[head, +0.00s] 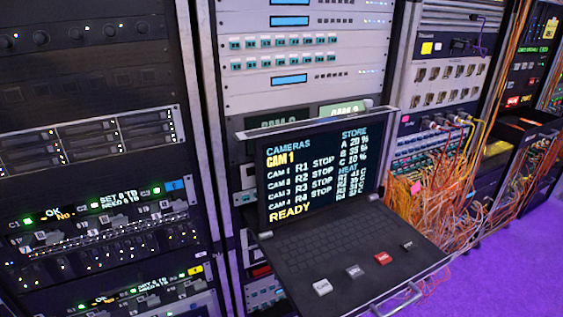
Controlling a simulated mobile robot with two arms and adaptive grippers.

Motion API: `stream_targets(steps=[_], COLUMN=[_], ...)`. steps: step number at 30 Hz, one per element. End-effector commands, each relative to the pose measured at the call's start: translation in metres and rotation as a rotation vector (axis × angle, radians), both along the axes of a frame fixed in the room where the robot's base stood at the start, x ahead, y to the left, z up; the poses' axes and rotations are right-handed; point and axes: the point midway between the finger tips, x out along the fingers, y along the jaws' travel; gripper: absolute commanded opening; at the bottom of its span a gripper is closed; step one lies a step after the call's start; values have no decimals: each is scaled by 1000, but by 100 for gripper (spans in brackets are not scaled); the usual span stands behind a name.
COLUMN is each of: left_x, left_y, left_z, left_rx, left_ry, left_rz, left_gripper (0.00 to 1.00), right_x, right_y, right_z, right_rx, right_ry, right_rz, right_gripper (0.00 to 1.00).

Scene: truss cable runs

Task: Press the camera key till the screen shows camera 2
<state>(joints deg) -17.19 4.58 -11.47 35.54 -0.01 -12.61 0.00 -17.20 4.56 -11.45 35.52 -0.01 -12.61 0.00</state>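A pull-out console stands open in the rack, with its screen (318,172) tilted up. The screen reads CAMERAS with CAM 1 in yellow below, rows for several cameras each marked STOP, STORE and HEAT columns at right, and READY at the bottom. On the keyboard deck (335,245) are a white key (322,287), a grey key (355,271), a red key (383,258) and a small black key (406,245). The white key's lettering seems to begin with CAM, but it is too small to read surely. Neither of my grippers is in view.
A metal handle (400,299) runs along the deck's front edge. Equipment racks (95,75) stand to the left and behind. Orange cables (440,190) hang in a tangle right of the console. Purple floor (505,275) is open at the lower right.

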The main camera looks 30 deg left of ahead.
Motion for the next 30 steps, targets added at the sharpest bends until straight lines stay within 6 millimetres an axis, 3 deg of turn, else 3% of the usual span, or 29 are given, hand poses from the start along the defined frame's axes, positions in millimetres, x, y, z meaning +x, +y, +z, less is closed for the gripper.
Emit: stream_targets(steps=[8, 19, 30], left_x=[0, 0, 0], left_y=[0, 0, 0], left_z=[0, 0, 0], left_rx=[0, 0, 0], left_ry=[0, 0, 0], left_rz=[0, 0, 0], left_gripper=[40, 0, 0], right_x=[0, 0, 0], right_y=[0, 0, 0], right_z=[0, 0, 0], right_rx=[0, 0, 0], right_ry=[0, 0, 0], right_rz=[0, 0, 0], right_gripper=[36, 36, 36])
